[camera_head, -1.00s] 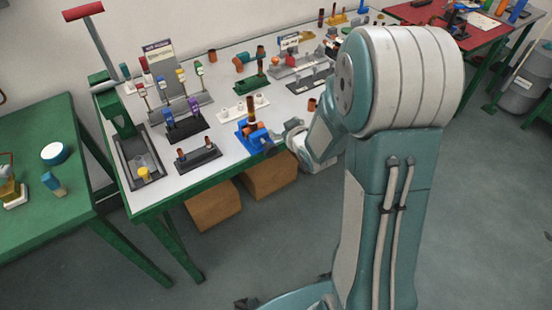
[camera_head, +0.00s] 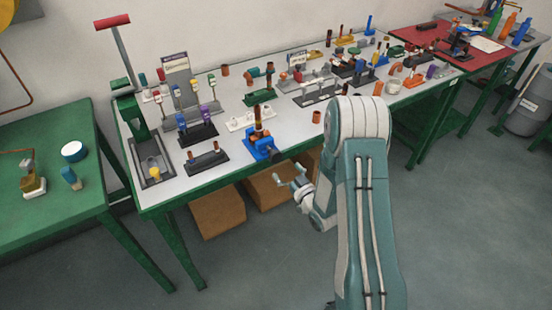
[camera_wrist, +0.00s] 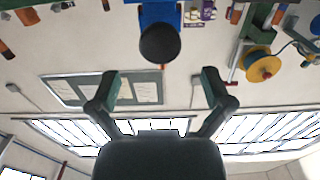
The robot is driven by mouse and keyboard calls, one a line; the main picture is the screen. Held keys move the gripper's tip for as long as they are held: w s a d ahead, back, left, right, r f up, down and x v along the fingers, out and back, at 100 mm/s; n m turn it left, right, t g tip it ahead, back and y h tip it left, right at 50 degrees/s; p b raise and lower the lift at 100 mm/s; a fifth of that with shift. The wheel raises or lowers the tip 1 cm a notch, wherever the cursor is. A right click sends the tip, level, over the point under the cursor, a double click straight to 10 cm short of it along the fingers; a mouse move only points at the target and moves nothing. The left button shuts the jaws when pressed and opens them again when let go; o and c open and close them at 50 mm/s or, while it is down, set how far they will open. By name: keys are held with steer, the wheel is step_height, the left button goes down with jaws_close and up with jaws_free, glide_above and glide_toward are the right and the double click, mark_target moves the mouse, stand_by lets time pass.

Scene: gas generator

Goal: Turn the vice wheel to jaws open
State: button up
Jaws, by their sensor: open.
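The small blue vice (camera_head: 259,148) stands at the front edge of the white-topped bench, with an upright brown and dark rod (camera_head: 257,120) at it. Its dark round wheel (camera_head: 276,157) faces the front. In the wrist view the wheel (camera_wrist: 160,43) is a dark disc ahead of the fingers, with the blue vice body (camera_wrist: 160,12) behind it. My gripper (camera_head: 288,175) is open and empty, in front of the bench edge, below and right of the wheel and apart from it. In the wrist view my gripper (camera_wrist: 159,76) has its fingers spread wide. The vice jaw gap is too small to judge.
A dark stand with brown pegs (camera_head: 207,158) is left of the vice, and a copper cup (camera_head: 316,117) is right of it. Cardboard boxes (camera_head: 218,210) sit under the bench. A green table (camera_head: 45,225) is at left. Floor in front is clear.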

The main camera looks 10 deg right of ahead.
mark_target(277, 160)
steer(key=x, duration=0.6)
steer(key=shift+w, duration=0.3)
steer(key=c, duration=1.1)
